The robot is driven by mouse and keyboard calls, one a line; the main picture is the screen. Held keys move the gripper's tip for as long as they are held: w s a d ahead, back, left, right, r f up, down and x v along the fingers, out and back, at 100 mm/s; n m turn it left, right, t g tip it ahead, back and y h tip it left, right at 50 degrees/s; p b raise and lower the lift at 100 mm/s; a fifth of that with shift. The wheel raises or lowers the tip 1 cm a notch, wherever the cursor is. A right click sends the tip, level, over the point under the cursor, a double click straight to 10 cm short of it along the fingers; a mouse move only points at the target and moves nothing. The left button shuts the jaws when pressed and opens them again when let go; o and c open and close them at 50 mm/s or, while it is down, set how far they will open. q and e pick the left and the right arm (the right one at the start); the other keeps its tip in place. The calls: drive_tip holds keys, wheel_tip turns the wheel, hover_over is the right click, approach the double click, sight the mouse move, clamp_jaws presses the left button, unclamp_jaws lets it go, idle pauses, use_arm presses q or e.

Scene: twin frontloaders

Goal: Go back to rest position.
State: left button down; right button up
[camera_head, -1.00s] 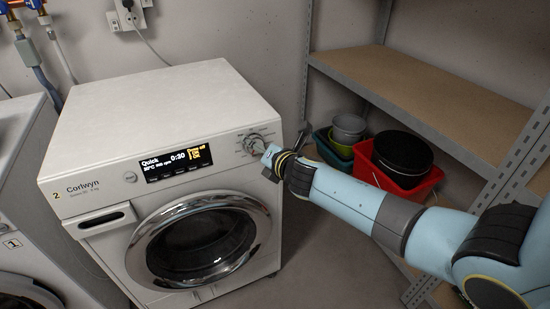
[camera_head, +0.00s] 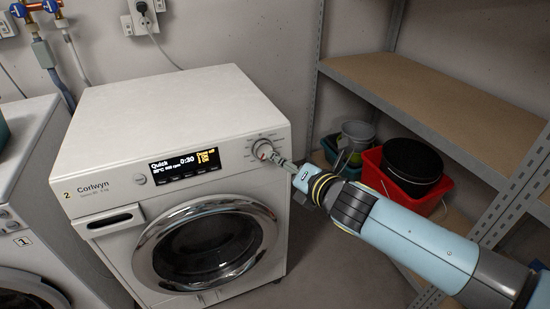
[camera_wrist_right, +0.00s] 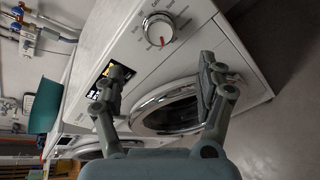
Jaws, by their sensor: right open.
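My right gripper (camera_head: 282,162) is at the end of the blue arm that comes in from the right, close to the dial of the front-loading washer. In the right wrist view the right gripper (camera_wrist_right: 160,85) has its two fingers spread with nothing between them. The dial (camera_head: 263,149) sits at the upper right of the washer's front; it also shows beyond the fingers in the wrist view (camera_wrist_right: 159,30), clear of them. The washer (camera_head: 160,100) is marked 2 and its round door (camera_head: 207,245) is closed. Its lit display (camera_head: 185,164) reads Quick, 0:30. My left gripper is not in view.
A metal shelf unit (camera_head: 430,95) stands at the right, with a red bin (camera_head: 372,172) and a dark bucket (camera_head: 410,158) below its board. A second washer (camera_head: 20,190) marked 1 is at the left edge. Bare floor (camera_head: 315,265) shows between washer and shelves.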

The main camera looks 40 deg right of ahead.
drive_tip(key=s+f+m+g+b, duration=0.1)
drive_tip(key=s+f+m+g, duration=0.3)
drive_tip(key=s+f, duration=0.8)
drive_tip(key=s+f+m+g+b, duration=0.1)
drive_tip(key=s+f+m+g, duration=0.45)
drive_tip(key=f, duration=1.05)
drive_tip(key=s+a+f+m+g, duration=0.1)
drive_tip(key=s+f+m, duration=0.2)
drive_tip(key=s, duration=0.6)
drive_tip(key=s+a+f+m+g+y, duration=0.1)
drive_tip(key=s+f+m, duration=0.3)
drive_tip(key=s, duration=0.5)
drive_tip(key=s+a+f+m+g, duration=0.1)
drive_tip(key=s+f+m, duration=0.3)
drive_tip(key=s+m, duration=0.3)
drive_tip(key=shift+s+a+m+g, duration=0.2)
drive_tip(key=shift+s+m+g, duration=0.15)
drive_tip(key=shift+s, duration=0.55)
